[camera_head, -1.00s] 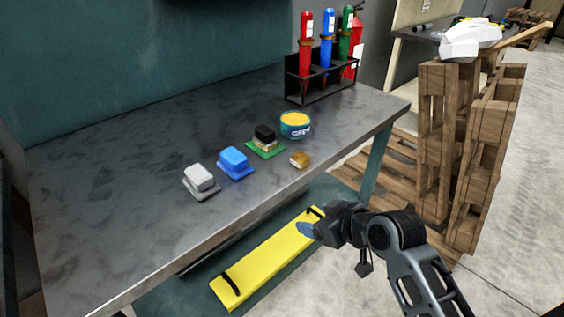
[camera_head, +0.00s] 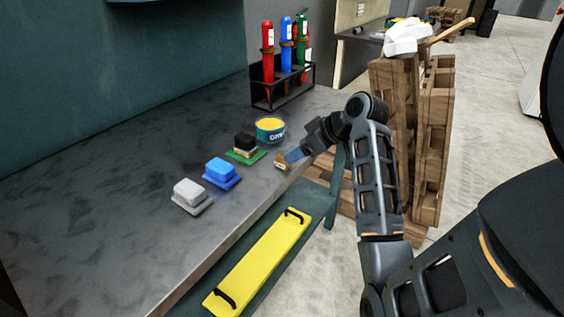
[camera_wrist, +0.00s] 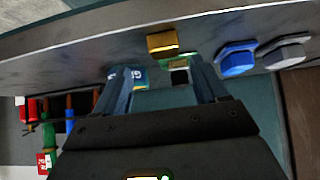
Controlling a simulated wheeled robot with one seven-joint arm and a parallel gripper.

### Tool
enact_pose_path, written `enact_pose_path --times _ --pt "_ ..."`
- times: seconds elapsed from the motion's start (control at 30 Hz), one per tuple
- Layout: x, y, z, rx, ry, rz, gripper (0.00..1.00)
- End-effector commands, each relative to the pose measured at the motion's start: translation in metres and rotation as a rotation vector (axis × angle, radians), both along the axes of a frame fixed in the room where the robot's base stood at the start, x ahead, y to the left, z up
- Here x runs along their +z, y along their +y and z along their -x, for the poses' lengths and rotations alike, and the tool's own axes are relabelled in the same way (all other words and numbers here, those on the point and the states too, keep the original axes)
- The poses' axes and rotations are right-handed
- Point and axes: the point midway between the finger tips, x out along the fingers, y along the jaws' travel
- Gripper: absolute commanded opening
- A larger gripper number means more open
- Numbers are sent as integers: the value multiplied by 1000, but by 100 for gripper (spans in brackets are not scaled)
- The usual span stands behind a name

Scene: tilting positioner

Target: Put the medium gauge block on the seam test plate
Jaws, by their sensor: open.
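A small brass-coloured block (camera_head: 281,163) lies near the table's front edge; it may be the medium gauge block, but no label is readable. My gripper (camera_head: 292,156) is beside it in the head view, a blue finger overlapping its right side. In the wrist view the brass block (camera_wrist: 162,41) shows beyond the open, empty fingers (camera_wrist: 160,68). A green plate (camera_head: 258,155) carries a block with a black top (camera_head: 244,140). A blue block on a blue base (camera_head: 221,169) and a grey block on a grey base (camera_head: 188,192) stand left. I cannot tell which is the seam test plate.
A round tin with a yellow top (camera_head: 270,130) stands behind the brass block. A black rack (camera_head: 285,91) holds red, blue and green tubes at the back. A yellow board with black handles (camera_head: 258,262) lies on the lower shelf. The table's left side is clear.

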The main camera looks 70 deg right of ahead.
Motion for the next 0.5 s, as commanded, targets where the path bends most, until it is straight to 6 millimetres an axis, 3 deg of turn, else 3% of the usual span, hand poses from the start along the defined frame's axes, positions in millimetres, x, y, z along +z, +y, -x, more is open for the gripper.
enact_pose_path --times 0.3,0.5 --pt "-29 0 -29 0 2 -2 72" --pt "-39 -2 -38 0 -1 2 72"
